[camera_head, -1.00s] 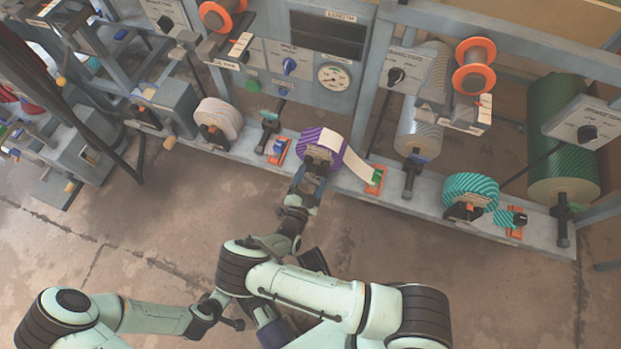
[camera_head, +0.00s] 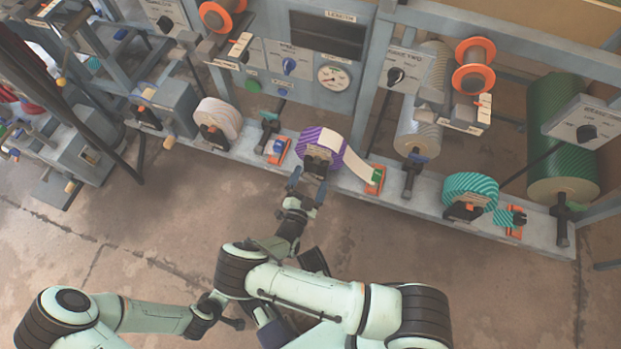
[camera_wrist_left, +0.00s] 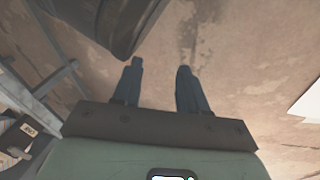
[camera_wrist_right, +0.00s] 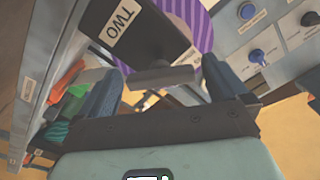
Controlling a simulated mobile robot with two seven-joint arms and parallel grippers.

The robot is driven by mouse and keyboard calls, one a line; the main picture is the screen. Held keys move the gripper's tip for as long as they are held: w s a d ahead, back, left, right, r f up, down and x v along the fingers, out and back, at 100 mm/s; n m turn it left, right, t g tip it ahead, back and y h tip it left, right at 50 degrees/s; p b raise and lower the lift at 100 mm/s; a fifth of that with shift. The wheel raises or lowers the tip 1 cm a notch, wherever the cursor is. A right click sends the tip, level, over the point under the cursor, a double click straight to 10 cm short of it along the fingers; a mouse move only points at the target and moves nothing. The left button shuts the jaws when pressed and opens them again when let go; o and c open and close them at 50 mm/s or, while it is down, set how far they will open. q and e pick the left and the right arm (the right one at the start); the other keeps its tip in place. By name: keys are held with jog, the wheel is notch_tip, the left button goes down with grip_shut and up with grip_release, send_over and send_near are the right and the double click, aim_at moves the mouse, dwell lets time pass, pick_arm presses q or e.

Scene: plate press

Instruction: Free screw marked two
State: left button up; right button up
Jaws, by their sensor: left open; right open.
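The screw marked two shows in the right wrist view as a grey bar-shaped handle (camera_wrist_right: 158,78) below a dark block with a white TWO label (camera_wrist_right: 120,25). In the head view the block (camera_head: 317,158) sits in front of the purple striped roll (camera_head: 330,141). My right gripper (camera_head: 308,183) is open, just in front of the block. In the right wrist view its fingers (camera_wrist_right: 162,84) stand apart on either side of the handle, with gaps showing; whether they reach its depth I cannot tell. My left gripper (camera_wrist_left: 158,76) is open and empty over the floor.
The grey machine rail (camera_head: 345,178) carries a white roll (camera_head: 218,117) to the left and a teal striped roll (camera_head: 470,188) to the right. Orange-based clamps (camera_head: 375,179) stand beside the rolls. The floor (camera_head: 140,240) in front is clear.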

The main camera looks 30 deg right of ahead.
pick_arm(q)
jog(key=shift+w+d+r+p, duration=0.25)
jog(key=shift+r+p, duration=0.1)
jog(key=shift+r, duration=0.25)
jog(key=shift+w+d+r+p, duration=0.15)
jog(key=shift+w+r+p, duration=0.15)
jog(key=shift+r, duration=0.3)
pick_arm(e)
jog(key=v, duration=1.2)
jog(key=shift+s+a, duration=0.2)
jog(key=shift+s, duration=0.05)
pick_arm(q)
jog(key=shift+a, duration=0.1)
